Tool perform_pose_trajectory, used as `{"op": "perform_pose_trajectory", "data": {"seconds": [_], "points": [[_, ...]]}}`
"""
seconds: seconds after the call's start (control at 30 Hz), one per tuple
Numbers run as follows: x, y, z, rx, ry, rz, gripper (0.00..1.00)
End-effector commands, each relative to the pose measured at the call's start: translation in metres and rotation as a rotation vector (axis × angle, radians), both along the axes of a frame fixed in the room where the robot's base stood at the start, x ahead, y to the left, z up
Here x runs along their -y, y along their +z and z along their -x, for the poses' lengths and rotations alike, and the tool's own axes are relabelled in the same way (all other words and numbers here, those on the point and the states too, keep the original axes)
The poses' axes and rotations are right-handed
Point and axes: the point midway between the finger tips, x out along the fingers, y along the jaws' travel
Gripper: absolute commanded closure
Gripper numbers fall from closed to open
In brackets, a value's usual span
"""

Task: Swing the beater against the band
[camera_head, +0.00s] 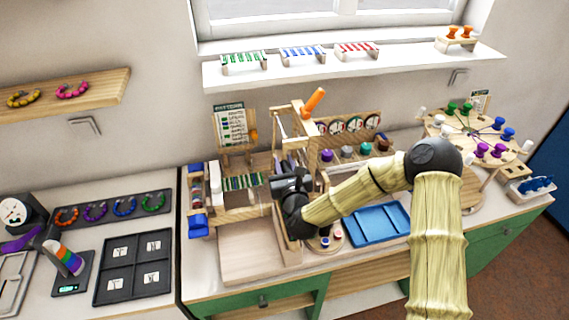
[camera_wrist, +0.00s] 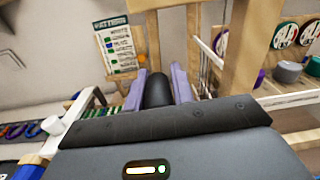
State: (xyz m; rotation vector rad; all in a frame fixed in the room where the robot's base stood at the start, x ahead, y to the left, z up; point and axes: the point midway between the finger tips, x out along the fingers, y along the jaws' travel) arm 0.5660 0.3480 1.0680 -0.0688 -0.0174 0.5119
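The wooden loom (camera_head: 262,262) stands on the counter, with the striped band (camera_head: 243,182) in it, left of my gripper. My gripper (camera_head: 284,165) is low at the loom's upright wooden frame (camera_head: 279,122). In the wrist view, the two lavender fingers of my gripper (camera_wrist: 162,88) lie close on both sides of a dark rounded handle (camera_wrist: 157,90), which seems to be the beater's. Part of the green-striped band (camera_wrist: 112,112) shows left of the fingers. The lower part of the beater is hidden behind my gripper and wrist.
An orange-handled lever (camera_head: 314,101) rises above the frame. A pattern card (camera_head: 231,124) stands behind the loom. Wooden posts (camera_wrist: 241,45) stand close right of my fingers. A blue tray (camera_head: 376,222) and a rack of spools (camera_head: 347,152) are to the right.

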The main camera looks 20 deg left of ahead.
Motion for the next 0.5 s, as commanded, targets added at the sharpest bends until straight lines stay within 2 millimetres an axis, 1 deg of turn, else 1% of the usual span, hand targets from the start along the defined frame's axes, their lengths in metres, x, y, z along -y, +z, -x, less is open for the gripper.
{"op": "perform_pose_trajectory", "data": {"seconds": [0.03,0.07,0.27,0.5], "points": [[0.0,0.0001,0.0,0.0,0.0,0.0,0.97],[0.0,0.0001,0.0,0.0,0.0,0.0,1.0],[-0.0005,-0.0004,0.0003,-0.004,-0.001,-0.007,1.0],[-0.0071,-0.0029,0.0043,-0.057,-0.001,-0.092,1.0]]}}
